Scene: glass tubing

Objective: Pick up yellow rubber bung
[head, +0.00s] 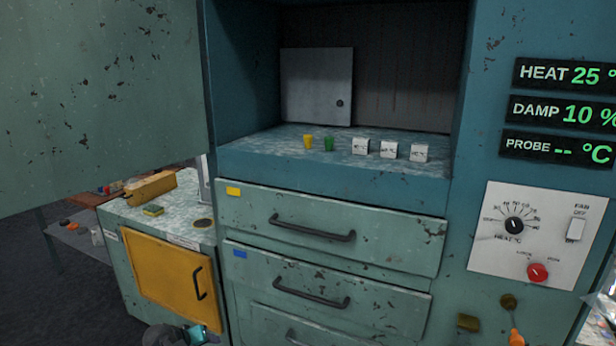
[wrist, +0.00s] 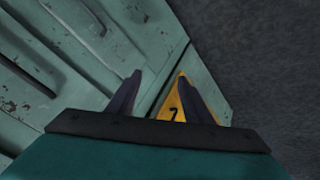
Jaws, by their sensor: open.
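The yellow rubber bung (head: 308,142) stands on the shelf of the open cabinet in the head view, at the left of a row of small items. A green bung (head: 328,144) stands just right of it. My gripper (wrist: 160,82) shows in the wrist view with its two dark fingers apart and nothing between them. It is well away from the bung, over the cabinet's green drawer fronts and the yellow door. The bung is not in the wrist view.
Several white labelled cubes (head: 389,149) stand right of the bungs. A grey panel (head: 317,87) leans at the back of the shelf. The large green door (head: 100,100) stands open at left. Drawer handles (head: 312,230) stick out below the shelf.

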